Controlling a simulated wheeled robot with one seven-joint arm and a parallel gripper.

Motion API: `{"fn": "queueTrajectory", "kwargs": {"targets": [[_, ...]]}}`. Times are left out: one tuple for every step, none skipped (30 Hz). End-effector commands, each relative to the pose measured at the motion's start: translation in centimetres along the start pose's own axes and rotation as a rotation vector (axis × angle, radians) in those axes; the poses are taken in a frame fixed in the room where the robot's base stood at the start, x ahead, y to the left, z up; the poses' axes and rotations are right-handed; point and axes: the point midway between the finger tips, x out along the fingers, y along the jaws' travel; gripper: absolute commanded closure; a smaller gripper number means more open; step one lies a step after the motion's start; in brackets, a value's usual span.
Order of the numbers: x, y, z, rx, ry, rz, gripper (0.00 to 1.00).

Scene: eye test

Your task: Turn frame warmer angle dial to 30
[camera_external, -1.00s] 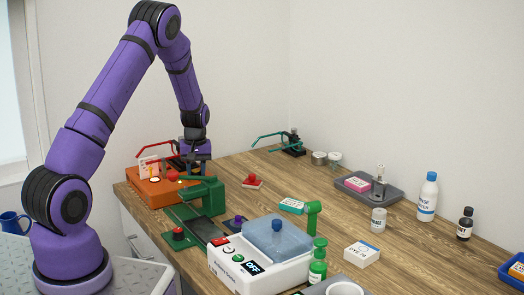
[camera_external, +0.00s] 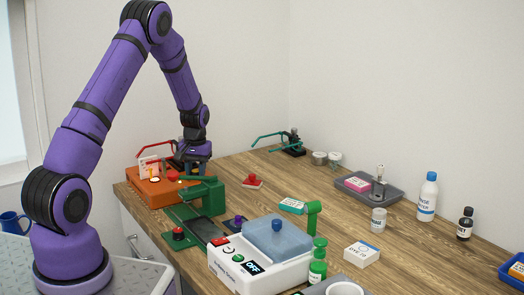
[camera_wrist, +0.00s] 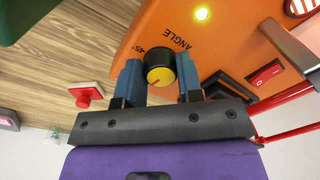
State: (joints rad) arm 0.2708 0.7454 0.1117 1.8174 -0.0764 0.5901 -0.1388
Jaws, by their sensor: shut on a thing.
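The frame warmer is an orange box (camera_external: 147,191) at the far left of the bench; its orange face (camera_wrist: 225,40) fills the upper right of the wrist view. The angle dial (camera_wrist: 158,70) is a black knob with a yellow cap and a small red mark, beside the printed words ANGLE and 45°. My gripper (camera_wrist: 160,82) is shut on the dial, one blue finger on each side. In the external view my gripper (camera_external: 196,168) is at the warmer's right end, and the dial is hidden there. The exact dial reading cannot be told.
A red rocker switch (camera_wrist: 264,77) and a lit yellow lamp (camera_wrist: 201,14) are on the warmer. A green device (camera_external: 206,192) stands close in front of my gripper. A red object (camera_external: 252,181) lies to the right.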

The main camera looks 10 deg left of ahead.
Motion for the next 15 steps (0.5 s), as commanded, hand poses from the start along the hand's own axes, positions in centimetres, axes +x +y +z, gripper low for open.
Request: {"fn": "queueTrajectory", "kwargs": {"targets": [[-0.07,0.0,-0.09,0.0,0.003,0.0,0.9],[-0.07,0.0,-0.09,-0.001,0.003,0.0,0.9],[-0.07,0.0,-0.09,-0.001,0.003,0.0,0.9],[-0.07,0.0,-0.09,-0.001,0.003,0.0,0.9],[-0.07,0.0,-0.08,-0.001,0.002,0.0,0.9],[-0.06,0.0,-0.08,-0.001,0.002,0.0,0.57],[-0.06,0.0,-0.08,-0.001,0.002,0.0,0.5],[-0.06,-0.01,-0.07,-0.001,0.002,0.0,0.43],[-0.05,0.0,-0.06,-0.001,0.002,0.0,0.41],[-0.05,0.0,-0.06,-0.001,0.002,0.0,0.41],[-0.04,0.0,-0.05,-0.001,0.001,0.0,0.41],[-0.03,0.0,-0.04,-0.001,0.001,0.0,0.41],[-0.03,0.0,-0.04,-0.001,0.001,0.0,0.41],[-0.02,0.0,-0.03,-0.001,0.001,0.0,0.41],[-0.02,0.0,-0.03,-0.001,0.001,0.0,0.41]]}}
